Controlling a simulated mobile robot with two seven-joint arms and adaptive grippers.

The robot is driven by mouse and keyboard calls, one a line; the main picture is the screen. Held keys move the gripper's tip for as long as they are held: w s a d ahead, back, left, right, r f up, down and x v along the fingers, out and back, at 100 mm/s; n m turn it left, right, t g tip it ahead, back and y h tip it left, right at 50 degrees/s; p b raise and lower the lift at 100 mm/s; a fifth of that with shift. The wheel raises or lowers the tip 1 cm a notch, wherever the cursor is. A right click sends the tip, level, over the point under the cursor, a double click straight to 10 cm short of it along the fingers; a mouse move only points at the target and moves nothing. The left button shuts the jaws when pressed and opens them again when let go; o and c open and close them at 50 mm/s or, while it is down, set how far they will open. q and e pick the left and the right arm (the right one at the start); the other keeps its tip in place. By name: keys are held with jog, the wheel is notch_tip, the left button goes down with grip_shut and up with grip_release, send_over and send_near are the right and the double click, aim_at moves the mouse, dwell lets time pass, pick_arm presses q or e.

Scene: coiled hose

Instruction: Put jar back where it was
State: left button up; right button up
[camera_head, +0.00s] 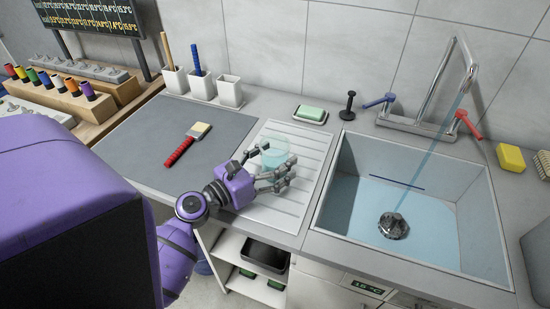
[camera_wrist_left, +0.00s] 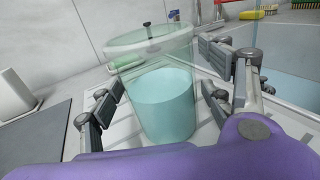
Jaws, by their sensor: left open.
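A clear glass jar (camera_head: 274,151) with pale cyan liquid in it stands on the ribbed white drainboard (camera_head: 312,150), left of the sink. It also fills the middle of the left wrist view (camera_wrist_left: 163,103), where its upper part is clear glass and it looks upright apart from the camera's tilt. My left gripper (camera_head: 277,170) is open at the jar. In the wrist view its fingers stand on both sides of the jar, with gaps showing, so it is not clamped. In the head view the fingers cover the jar's lower part. My right gripper is not in view.
The sink (camera_head: 400,205) holds bluish water, with a running tap (camera_head: 450,80). A green soap (camera_head: 311,113) and a black stopper (camera_head: 348,105) stand behind the drainboard. A red-handled brush (camera_head: 187,145) lies on the grey mat (camera_head: 145,165). White cups (camera_head: 229,92) line the back.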

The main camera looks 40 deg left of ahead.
aim_at(264, 167)
pick_arm(q)
jog(key=shift+r, duration=0.1)
jog(key=shift+s+a, duration=0.1)
jog(key=shift+s, duration=0.05)
jog(key=v, duration=0.3)
jog(key=b+v, duration=0.1)
jog(key=v, duration=0.3)
jog(key=shift+f+b, duration=0.2)
jog(key=shift+b, duration=0.1)
jog(key=b+v, duration=0.1)
jog(key=v, duration=0.2)
jog(key=shift+s+r, duration=0.15)
jog(key=shift+s, duration=0.25)
jog(key=shift+s+a+r, duration=0.1)
jog(key=shift+s+r, duration=0.05)
jog(key=shift+s, duration=0.25)
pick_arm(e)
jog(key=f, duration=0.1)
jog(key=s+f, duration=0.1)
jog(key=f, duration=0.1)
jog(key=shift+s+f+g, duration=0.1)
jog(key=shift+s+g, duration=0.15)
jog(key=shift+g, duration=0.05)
